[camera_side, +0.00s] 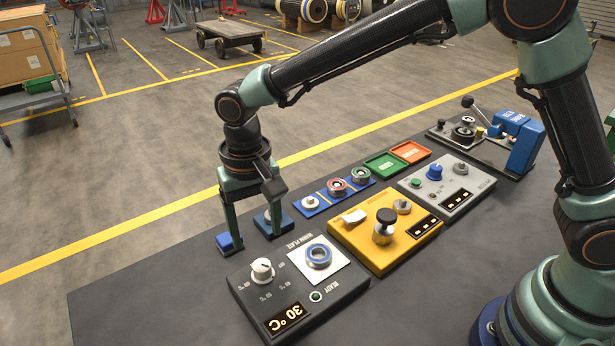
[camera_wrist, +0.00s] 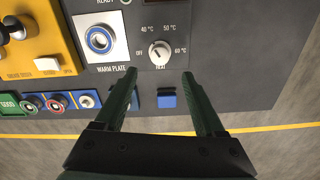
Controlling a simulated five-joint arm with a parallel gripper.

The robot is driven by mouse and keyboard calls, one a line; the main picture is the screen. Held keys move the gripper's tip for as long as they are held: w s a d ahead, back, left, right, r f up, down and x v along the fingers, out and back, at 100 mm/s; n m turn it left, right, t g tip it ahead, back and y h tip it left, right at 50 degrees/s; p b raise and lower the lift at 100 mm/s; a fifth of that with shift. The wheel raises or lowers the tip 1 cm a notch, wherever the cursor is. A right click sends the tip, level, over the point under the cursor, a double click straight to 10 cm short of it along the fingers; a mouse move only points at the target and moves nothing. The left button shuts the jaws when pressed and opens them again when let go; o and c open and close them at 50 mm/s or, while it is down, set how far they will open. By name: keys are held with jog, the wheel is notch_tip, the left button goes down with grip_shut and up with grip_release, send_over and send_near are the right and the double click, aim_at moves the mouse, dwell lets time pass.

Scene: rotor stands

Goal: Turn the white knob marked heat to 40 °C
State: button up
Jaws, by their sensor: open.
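The white heat knob (camera_side: 262,269) stands on the dark grey warm plate box (camera_side: 352,291) at the front left of the bench. Its display (camera_side: 286,318) reads 30 °C. In the wrist view the knob (camera_wrist: 159,50) is ringed by OFF, 40, 50 and 60 °C marks; its exact pointer angle is too small to tell. My gripper (camera_side: 255,242) is open and empty, above the bench behind the box in the side view. In the wrist view my gripper (camera_wrist: 159,74) has its fingertips spread either side of and just below the knob, apart from it.
A blue-ringed bearing (camera_side: 319,255) sits on the plate beside the knob. The yellow box (camera_side: 385,238) with a black knob is next to it. Blue blocks (camera_wrist: 166,99) lie near my fingers. Bare bench (camera_side: 130,290) lies left of the warm plate box.

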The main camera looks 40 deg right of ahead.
notch_tip(320, 180, up, 4)
jog(key=shift+f, duration=0.1)
dwell(0.4)
jog(key=s+d+r+t, duration=0.1)
jog(key=d+r, duration=0.3)
jog(key=d, duration=0.4)
jog(key=s+d+r+t, duration=0.2)
jog(key=d+r, duration=0.3)
jog(key=d, duration=0.2)
jog(key=s+d+n+t, duration=0.1)
jog(key=s+d+t, duration=0.1)
jog(key=s+d, duration=0.5)
jog(key=d, duration=0.4)
jog(key=shift+f+n+t, duration=0.2)
jog(key=shift+n+t, duration=0.1)
jog(key=shift+n, duration=0.1)
